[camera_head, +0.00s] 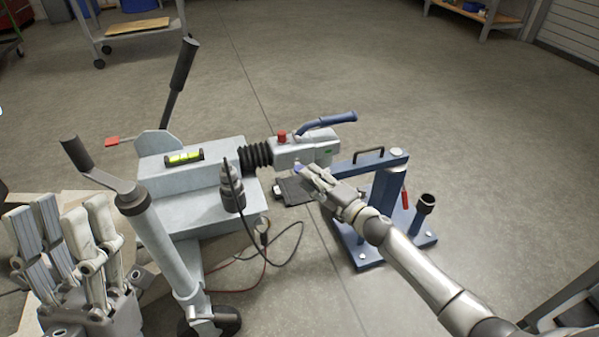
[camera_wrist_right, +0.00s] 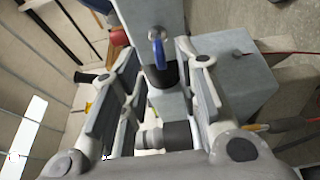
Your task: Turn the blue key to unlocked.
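A blue key (camera_wrist_right: 158,50) shows as a blue loop in the right wrist view, standing at a dark round fitting on a grey part. My right gripper (camera_wrist_right: 154,62) is open, with its fingers on either side of the key. I see no clear contact. In the head view, my right gripper (camera_head: 312,178) is beside the grey coupling head (camera_head: 315,148), below its blue handle (camera_head: 328,123); the key is mostly hidden there. The key's turned position cannot be told. My left gripper (camera_head: 62,222) is open and empty at the lower left.
The grey trailer frame (camera_head: 200,215) carries a black bellows (camera_head: 256,155), a level (camera_head: 184,157) and a crank jack (camera_head: 150,235). A blue stand (camera_head: 385,190) is right of the coupling, close to my right arm. Cables hang below. Open floor lies beyond.

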